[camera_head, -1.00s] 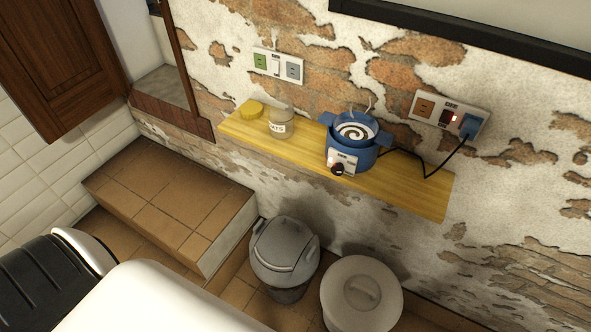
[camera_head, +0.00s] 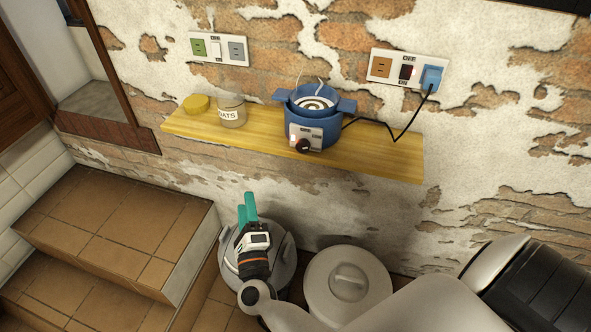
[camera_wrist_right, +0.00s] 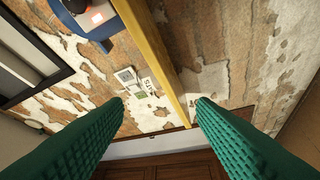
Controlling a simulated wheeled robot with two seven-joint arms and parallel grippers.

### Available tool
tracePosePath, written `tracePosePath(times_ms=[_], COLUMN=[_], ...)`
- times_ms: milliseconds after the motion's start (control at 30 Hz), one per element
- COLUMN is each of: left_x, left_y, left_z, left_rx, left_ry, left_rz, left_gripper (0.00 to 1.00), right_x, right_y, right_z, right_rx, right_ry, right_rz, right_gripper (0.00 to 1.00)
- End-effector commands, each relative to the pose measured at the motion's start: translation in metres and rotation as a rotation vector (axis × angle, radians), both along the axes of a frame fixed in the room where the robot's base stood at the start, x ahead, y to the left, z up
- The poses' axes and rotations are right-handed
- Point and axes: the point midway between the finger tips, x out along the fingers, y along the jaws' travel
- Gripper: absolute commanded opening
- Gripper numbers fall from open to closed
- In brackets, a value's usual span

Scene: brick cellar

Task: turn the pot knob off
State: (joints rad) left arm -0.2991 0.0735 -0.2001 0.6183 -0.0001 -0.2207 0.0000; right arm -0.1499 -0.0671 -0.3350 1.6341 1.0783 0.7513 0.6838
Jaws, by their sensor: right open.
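The blue pot (camera_head: 313,130) stands on the yellow wooden shelf, with white wisps over its pale swirled contents. Its dark round knob (camera_head: 303,146) sits on a white panel (camera_head: 307,132) at the pot's front; the knob's exact setting is too small to read. My right gripper (camera_head: 247,208) is open and empty, below the shelf and to the left of the pot, above the grey bin. Its two teal fingers stand apart in the wrist view, where part of the blue pot (camera_wrist_right: 118,24) shows at the top. My left gripper is out of view.
A black cord runs from the pot to a blue plug (camera_head: 431,77) in the wall outlet. A grey bin (camera_head: 285,265) and a pale lidded bin (camera_head: 347,287) stand below.

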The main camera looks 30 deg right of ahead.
Motion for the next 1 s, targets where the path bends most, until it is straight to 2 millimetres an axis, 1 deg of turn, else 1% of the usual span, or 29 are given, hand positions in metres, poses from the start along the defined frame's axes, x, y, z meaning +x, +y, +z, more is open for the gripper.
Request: tracePosePath(times_ms=[33, 100, 133, 200, 300, 333, 433, 567, 800, 1000], left_x=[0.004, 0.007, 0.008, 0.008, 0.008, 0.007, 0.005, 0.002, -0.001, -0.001], left_y=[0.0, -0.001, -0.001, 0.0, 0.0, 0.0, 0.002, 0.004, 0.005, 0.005], left_z=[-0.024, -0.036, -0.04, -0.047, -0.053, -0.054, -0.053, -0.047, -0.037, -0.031], left_rx=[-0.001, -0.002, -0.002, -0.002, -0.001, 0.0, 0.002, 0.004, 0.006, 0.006], left_ry=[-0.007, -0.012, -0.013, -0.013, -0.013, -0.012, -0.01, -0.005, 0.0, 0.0], left_rz=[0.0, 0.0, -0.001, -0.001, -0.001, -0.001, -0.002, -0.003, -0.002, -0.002], left_gripper=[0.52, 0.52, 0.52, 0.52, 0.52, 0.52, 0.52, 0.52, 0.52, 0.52], right_x=[-0.005, -0.017, -0.023, -0.035, -0.047, -0.049, -0.05, -0.04, -0.009, 0.013], right_y=[-0.015, -0.036, -0.043, -0.056, -0.065, -0.066, -0.072, -0.084, -0.121, -0.146], right_z=[0.021, 0.05, 0.058, 0.07, 0.078, 0.079, 0.082, 0.085, 0.086, 0.084], right_rx=[0.212, 0.49, 0.594, 0.799, 0.992, 1.028, 1.092, 1.096, 1.09, 1.09], right_ry=[-0.137, -0.288, -0.341, -0.436, -0.517, -0.529, -0.552, -0.555, -0.554, -0.553], right_rz=[-0.073, -0.155, -0.182, -0.233, -0.275, -0.282, -0.296, -0.297, -0.297, -0.297], right_gripper=[0.52, 0.52, 0.52, 0.52, 0.52, 0.52, 0.52, 0.52, 0.52, 0.52])
